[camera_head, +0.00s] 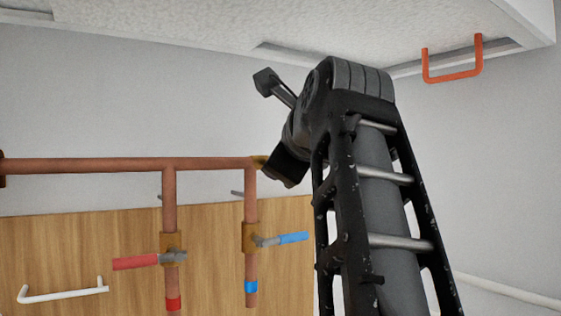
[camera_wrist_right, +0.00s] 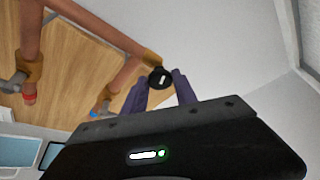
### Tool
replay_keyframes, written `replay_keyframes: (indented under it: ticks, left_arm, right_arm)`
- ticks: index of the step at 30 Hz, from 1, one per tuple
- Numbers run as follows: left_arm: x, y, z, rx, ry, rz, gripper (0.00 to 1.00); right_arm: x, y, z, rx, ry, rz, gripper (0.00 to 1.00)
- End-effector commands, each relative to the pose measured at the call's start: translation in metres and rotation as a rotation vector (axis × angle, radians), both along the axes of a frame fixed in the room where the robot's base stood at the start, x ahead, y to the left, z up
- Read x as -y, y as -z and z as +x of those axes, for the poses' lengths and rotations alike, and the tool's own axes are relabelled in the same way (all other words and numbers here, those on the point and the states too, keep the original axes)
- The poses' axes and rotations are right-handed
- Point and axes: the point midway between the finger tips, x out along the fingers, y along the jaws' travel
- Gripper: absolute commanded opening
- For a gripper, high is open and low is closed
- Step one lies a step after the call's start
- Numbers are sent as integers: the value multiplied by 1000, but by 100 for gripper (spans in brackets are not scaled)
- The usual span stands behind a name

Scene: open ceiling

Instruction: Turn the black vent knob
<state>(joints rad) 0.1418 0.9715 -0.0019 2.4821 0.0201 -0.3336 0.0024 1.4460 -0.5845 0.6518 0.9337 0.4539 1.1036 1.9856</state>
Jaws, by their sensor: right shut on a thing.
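The black vent knob (camera_wrist_right: 160,77), round with a white mark on its face, sits at the end of a copper pipe (camera_wrist_right: 125,74) in the right wrist view. My right gripper (camera_wrist_right: 159,83) has its two purple-grey fingers on either side of the knob and is shut on it. In the head view the dark wrist of my right arm covers the knob at the right end of the horizontal copper pipe (camera_head: 120,165). Only the brass fitting (camera_head: 259,162) there shows. My left gripper is in neither view.
Below the pipe are a red-handled valve (camera_head: 136,262) and a blue-handled valve (camera_head: 290,238) on vertical pipes. A white handle (camera_head: 62,294) is on the wooden panel (camera_head: 60,245). An orange handle (camera_head: 453,76) hangs from the overhead surface at right.

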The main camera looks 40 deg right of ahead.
Motion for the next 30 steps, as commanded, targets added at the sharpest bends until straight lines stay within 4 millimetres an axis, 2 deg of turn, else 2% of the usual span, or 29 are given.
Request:
replay_keyframes:
  ticks: [6, 15, 30]
  left_arm:
    - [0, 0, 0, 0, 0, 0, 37]
    - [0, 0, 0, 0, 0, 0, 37]
    - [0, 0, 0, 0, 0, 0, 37]
  right_arm:
    - [4, -1, 0, 20, 0, 195, 0]
    - [5, -1, -1, 39, 3, 375, 0]
    - [4, -1, 0, 43, 3, 432, 0]
